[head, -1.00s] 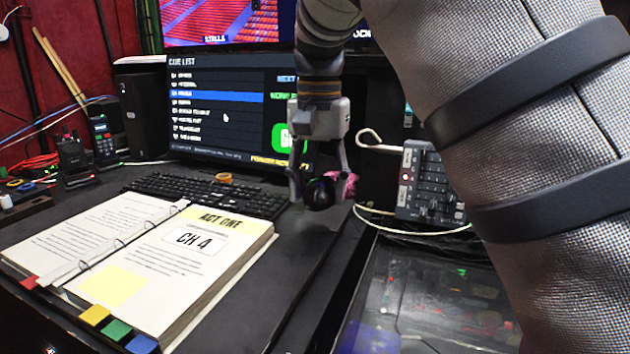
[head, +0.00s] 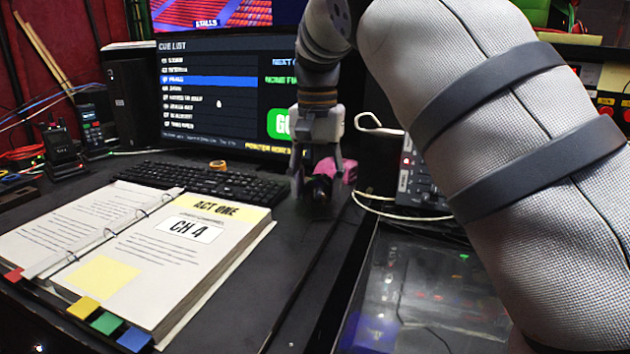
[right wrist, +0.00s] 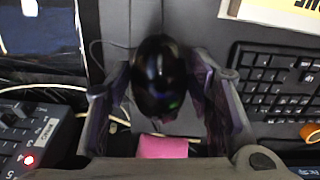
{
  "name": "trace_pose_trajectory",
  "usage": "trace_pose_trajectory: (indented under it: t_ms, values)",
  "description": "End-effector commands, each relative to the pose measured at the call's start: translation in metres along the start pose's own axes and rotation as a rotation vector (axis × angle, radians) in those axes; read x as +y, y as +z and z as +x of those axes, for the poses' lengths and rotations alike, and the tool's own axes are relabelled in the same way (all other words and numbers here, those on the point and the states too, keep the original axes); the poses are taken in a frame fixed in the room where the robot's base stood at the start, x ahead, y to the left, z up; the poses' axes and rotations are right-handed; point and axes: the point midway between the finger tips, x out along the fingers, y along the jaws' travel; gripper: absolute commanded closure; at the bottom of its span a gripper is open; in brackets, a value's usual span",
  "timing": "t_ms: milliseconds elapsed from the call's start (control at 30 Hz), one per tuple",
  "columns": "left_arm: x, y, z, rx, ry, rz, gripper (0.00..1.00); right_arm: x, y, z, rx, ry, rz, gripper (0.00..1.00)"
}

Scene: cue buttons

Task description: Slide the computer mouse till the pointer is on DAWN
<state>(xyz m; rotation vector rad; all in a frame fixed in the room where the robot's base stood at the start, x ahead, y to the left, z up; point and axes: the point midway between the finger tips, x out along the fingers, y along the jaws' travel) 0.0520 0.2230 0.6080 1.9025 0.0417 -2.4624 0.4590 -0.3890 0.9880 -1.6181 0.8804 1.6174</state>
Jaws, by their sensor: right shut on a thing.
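The dark, rounded computer mouse (right wrist: 160,75) sits between the fingers of my right gripper (right wrist: 165,95) in the right wrist view. In the head view the mouse (head: 321,188) shows small and dark under my right gripper (head: 318,190), at desk level to the right of the keyboard. The gripper is shut on the mouse's sides. The monitor (head: 232,120) shows a cue list with one row highlighted blue. The row texts are too blurred to tell surely which one reads DAWN. My left gripper is not in view.
A black keyboard (head: 215,182) with an orange tape roll (head: 218,165) is left of the mouse. An open binder (head: 130,250) lies in front. A pink block (right wrist: 163,147) is close to the gripper. A control box (right wrist: 30,140) and cable are on the other side.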

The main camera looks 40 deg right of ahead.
Motion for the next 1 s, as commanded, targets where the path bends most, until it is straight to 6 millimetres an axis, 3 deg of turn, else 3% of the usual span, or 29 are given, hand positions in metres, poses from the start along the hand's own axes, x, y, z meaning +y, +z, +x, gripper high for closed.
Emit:
trace_pose_trajectory:
  t_ms: [567, 1000]
  values:
    - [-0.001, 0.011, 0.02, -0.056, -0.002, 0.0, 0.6, -0.01, -0.032, 0.033, -0.002, 0.003, 0.0, 0.62]
    - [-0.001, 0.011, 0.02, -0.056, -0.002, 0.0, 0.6, -0.011, -0.035, 0.032, 0.0, 0.0, 0.0, 0.62]
